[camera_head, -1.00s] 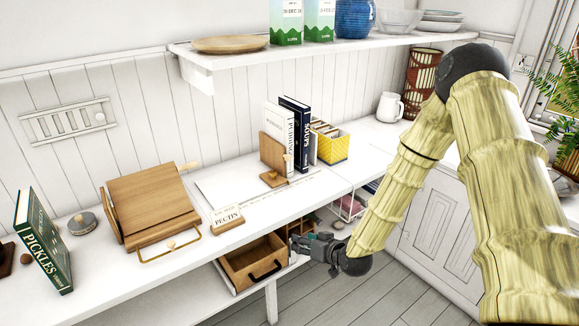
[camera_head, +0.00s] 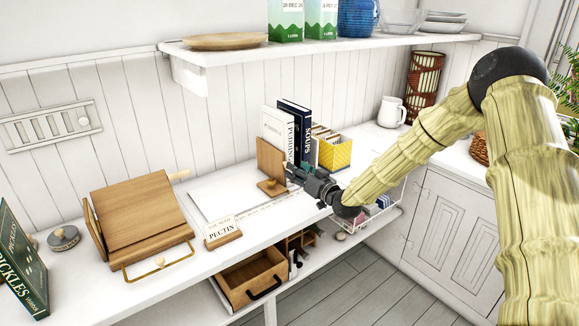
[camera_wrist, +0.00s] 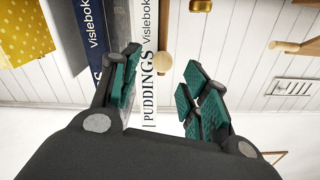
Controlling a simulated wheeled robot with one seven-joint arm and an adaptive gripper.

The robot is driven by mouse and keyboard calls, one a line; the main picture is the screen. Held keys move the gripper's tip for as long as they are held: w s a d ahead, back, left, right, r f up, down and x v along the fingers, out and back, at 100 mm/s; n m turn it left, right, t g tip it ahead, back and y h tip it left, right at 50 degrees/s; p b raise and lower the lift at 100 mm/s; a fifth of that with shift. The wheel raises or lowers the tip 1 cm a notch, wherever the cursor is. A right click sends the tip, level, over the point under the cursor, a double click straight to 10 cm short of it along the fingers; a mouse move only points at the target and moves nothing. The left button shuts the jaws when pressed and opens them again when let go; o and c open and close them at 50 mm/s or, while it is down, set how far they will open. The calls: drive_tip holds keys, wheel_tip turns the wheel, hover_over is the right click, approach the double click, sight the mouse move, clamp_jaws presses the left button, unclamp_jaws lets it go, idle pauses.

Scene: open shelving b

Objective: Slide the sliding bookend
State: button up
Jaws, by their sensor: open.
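The sliding bookend (camera_head: 268,160) is a wooden upright plate with a wooden foot and a small pale knob. It stands on the counter against the left side of the upright books (camera_head: 291,138). My gripper (camera_head: 291,172) is at counter height, just right of the bookend's foot and in front of the books. In the wrist view the open, empty green-padded fingers (camera_wrist: 160,85) point toward the bookend's round knob (camera_wrist: 152,62) and the white PUDDINGS book (camera_wrist: 147,100). The knob appears between the fingers but farther off; I cannot tell any contact. My gripper hides part of the foot in the head view.
A yellow card box (camera_head: 336,153) stands right of the books. A PECTIN sign (camera_head: 222,232) and a wooden book stand (camera_head: 140,225) are to the left. An open drawer (camera_head: 252,278) lies below the counter. A shelf (camera_head: 320,45) runs above.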

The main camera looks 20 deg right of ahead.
drive_tip(key=shift+x, duration=2.15)
drive_tip(key=shift+a, duration=0.1)
clamp_jaws()
